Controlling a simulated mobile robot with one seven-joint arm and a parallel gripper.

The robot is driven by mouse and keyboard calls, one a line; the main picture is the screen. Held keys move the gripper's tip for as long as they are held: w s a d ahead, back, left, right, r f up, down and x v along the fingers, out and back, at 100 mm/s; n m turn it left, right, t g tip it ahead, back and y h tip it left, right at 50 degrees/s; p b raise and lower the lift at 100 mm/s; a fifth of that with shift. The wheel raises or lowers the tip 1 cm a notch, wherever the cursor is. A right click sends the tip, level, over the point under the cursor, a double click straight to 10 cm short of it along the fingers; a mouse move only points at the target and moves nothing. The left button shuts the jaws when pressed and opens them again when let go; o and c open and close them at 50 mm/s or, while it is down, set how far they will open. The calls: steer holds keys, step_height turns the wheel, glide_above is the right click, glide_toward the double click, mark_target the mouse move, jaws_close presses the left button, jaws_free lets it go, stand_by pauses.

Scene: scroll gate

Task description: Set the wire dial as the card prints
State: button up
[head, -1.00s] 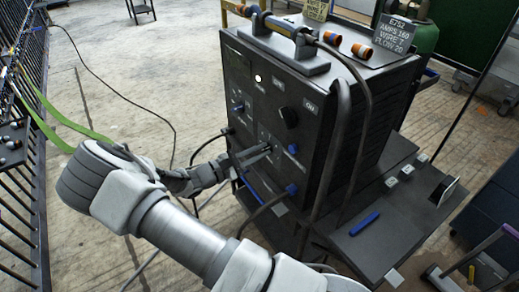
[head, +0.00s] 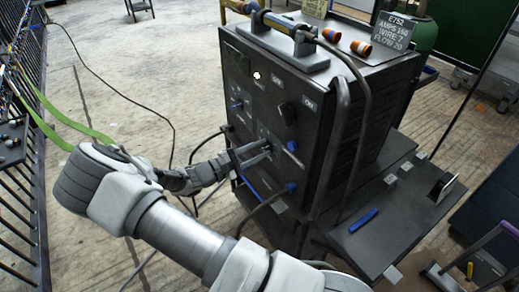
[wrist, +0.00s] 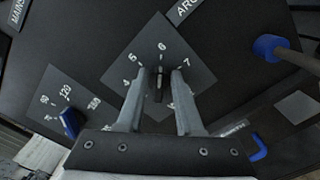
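The card (head: 400,32) on top of the machine reads E752, AMPS 160, WIRE 7, FLOW 20. In the wrist view, a dark square dial plate (wrist: 190,66) shows 4, 5, 6 and 7. Its small dark knob (wrist: 158,86) stands between my fingertips and seems to point near 6. My gripper (wrist: 160,76) is open around the knob, with a gap visible on both sides. In the head view my gripper (head: 268,149) is at the machine's front panel, and its fingers hide most of the dial. The dial's name label is not readable.
A blue knob (wrist: 71,122) on a scale with 80, 120 and 160 is left of my fingers. A blue plug with a cable (wrist: 268,47) is at right. In the head view, cables hang beside the black machine (head: 330,150). A shelf with a blue item (head: 364,221) is at right.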

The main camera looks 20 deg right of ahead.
steer(key=shift+o, duration=0.6)
steer(key=shift+a, duration=0.2)
steer(key=s+a+p, duration=0.3)
steer(key=a, duration=1.3)
steer(key=shift+s+a, duration=0.15)
steer(key=shift+a, duration=0.2)
